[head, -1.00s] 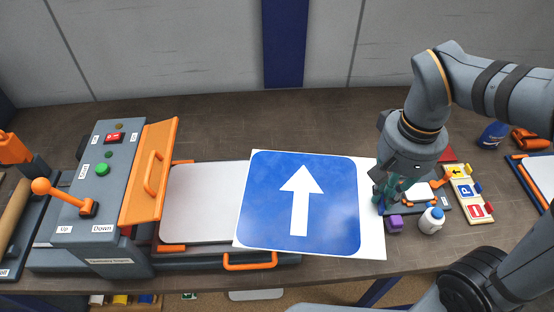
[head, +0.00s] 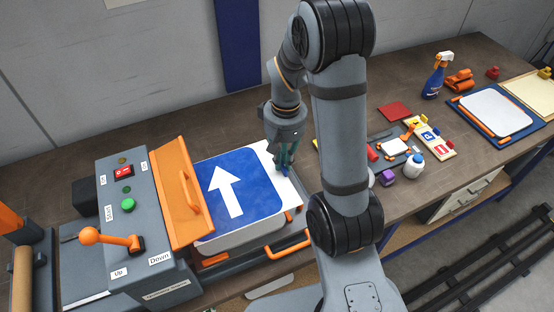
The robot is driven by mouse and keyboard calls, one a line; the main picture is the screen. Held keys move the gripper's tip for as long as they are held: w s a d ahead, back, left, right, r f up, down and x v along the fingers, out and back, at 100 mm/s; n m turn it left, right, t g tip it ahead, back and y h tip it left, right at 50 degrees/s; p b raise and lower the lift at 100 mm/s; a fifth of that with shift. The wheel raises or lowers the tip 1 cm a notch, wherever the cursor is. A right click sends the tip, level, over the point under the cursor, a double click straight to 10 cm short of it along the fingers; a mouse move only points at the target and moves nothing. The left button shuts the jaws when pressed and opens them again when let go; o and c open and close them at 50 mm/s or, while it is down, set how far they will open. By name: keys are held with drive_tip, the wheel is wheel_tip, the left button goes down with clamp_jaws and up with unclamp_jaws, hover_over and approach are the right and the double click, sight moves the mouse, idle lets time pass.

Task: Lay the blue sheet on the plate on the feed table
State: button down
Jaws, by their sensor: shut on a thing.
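The blue sheet (head: 258,190) has a white arrow and a white right margin. It lies over the feed table, its left end at the orange guard of the machine. My gripper (head: 285,172) is shut on the sheet's white right margin. The plate (head: 245,239) is mostly hidden under the sheet; a pale front edge shows. I cannot tell whether the sheet touches it all over. The feed table (head: 237,262) shows only along its front, with orange corner pieces and an orange handle (head: 289,245).
The machine (head: 150,225) with its orange guard (head: 178,190) and lever (head: 110,238) stands left of the sheet. To the right are a white bottle (head: 414,165), a purple block (head: 386,176), a sign rack (head: 430,137) and a spray bottle (head: 437,76).

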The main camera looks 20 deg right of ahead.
drive_tip(key=shift+d+f+b, duration=0.1)
drive_tip(key=shift+f+b, duration=2.45)
drive_tip(key=shift+f, duration=0.5)
drive_tip(key=shift+f+b, duration=0.25)
drive_tip(key=shift+b, duration=0.25)
drive_tip(key=c, duration=1.8)
unclamp_jaws()
drive_tip(key=shift+o, duration=0.7)
drive_tip(key=o, duration=0.6)
